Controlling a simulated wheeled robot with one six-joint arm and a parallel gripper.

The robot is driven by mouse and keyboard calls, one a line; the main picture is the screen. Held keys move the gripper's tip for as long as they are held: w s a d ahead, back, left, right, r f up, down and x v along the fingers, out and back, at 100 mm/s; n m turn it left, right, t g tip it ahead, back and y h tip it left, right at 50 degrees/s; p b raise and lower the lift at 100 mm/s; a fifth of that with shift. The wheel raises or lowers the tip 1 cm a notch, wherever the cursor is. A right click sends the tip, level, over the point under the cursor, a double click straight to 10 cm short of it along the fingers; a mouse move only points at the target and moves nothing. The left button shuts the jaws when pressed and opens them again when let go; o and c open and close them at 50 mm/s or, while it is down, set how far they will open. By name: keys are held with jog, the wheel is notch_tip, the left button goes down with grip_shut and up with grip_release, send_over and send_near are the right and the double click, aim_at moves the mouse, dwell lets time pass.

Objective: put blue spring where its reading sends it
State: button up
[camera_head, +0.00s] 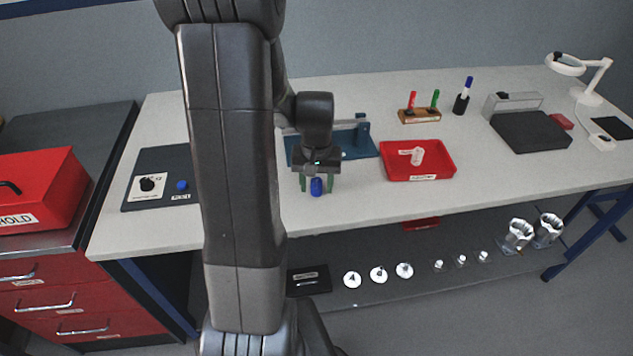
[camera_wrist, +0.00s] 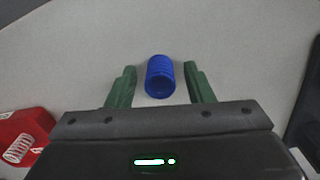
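The blue spring (camera_head: 316,187) is between the fingers of my gripper (camera_head: 318,184), over the front part of the table. In the wrist view the spring (camera_wrist: 160,77) is a ribbed blue cylinder seen nearly end-on. The green fingers of my gripper (camera_wrist: 160,84) are apart, with a gap on each side of the spring, so the gripper is open. Whether the spring rests on the table is hard to tell. A blue gauge-like fixture (camera_head: 357,138) stands behind my gripper, partly hidden by my arm.
A red tray (camera_head: 418,174) holding a whitish coil is to the right. A dark mat (camera_head: 155,192) with a small blue piece is at left. A red HOLD box (camera_head: 40,200) stands further left. Pens, a grey device (camera_head: 530,131) and a lamp (camera_head: 590,85) stand at the right.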

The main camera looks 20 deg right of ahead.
notch_tip(320, 180, up, 12)
jog(key=shift+r+p, duration=0.15)
jog(key=shift+p, duration=0.2)
dwell(2.4)
